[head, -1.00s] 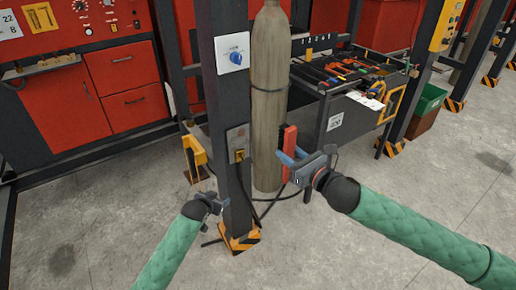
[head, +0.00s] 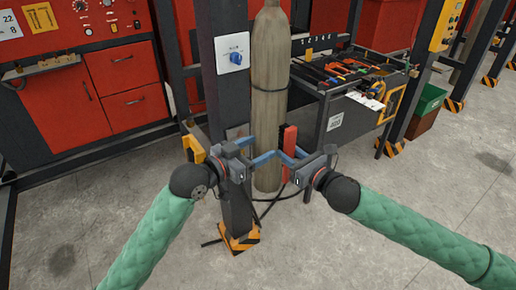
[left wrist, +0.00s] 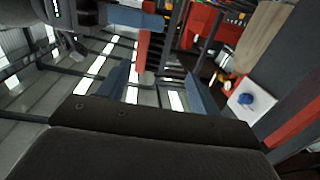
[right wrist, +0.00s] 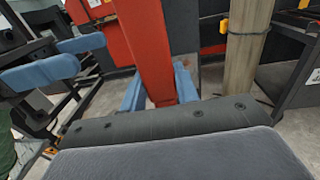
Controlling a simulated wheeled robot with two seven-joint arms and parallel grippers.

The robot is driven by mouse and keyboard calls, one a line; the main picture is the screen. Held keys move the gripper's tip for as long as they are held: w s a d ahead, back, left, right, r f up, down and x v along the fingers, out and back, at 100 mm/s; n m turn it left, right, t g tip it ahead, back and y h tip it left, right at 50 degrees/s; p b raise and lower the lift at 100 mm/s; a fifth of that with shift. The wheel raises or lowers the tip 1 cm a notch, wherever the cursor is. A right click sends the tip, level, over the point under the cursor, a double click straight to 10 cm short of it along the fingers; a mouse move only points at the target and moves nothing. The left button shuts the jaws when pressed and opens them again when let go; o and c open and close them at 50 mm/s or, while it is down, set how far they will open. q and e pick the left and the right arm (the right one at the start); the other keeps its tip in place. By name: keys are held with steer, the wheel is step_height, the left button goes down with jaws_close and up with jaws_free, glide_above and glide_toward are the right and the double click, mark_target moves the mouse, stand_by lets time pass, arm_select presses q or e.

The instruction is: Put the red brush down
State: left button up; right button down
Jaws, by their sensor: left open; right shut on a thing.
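The red brush (head: 289,141) stands roughly upright in front of the grey-brown cylinder. My right gripper (head: 288,157) is shut on it; the right wrist view shows the red brush (right wrist: 146,45) between the blue fingers. My left gripper (head: 268,157) is open and empty just left of the brush, its fingers pointing towards it. The left gripper's blue fingers also show at the left in the right wrist view (right wrist: 60,60).
A dark post (head: 233,100) with a blue-knobbed switch box (head: 232,54) stands close by my left gripper. The tall gas cylinder (head: 269,90) is behind the brush. A tool cart (head: 345,113) stands behind to the right. The floor in front is clear.

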mark_target(293, 132)
arm_select(q)
steer(key=shift+h, duration=0.5)
steer(key=x, duration=0.7)
steer(key=s+d+r+x, duration=0.1)
steer(key=x, duration=0.3)
steer(key=shift+w+d, duration=0.1)
steer(key=shift+d, duration=0.2)
steer(key=shift+c, duration=0.4)
steer(key=c, duration=1.1)
steer(key=shift+o, duration=0.2)
arm_select(e)
steer(key=c, duration=1)
jaws_free()
steer(key=shift+o, duration=0.2)
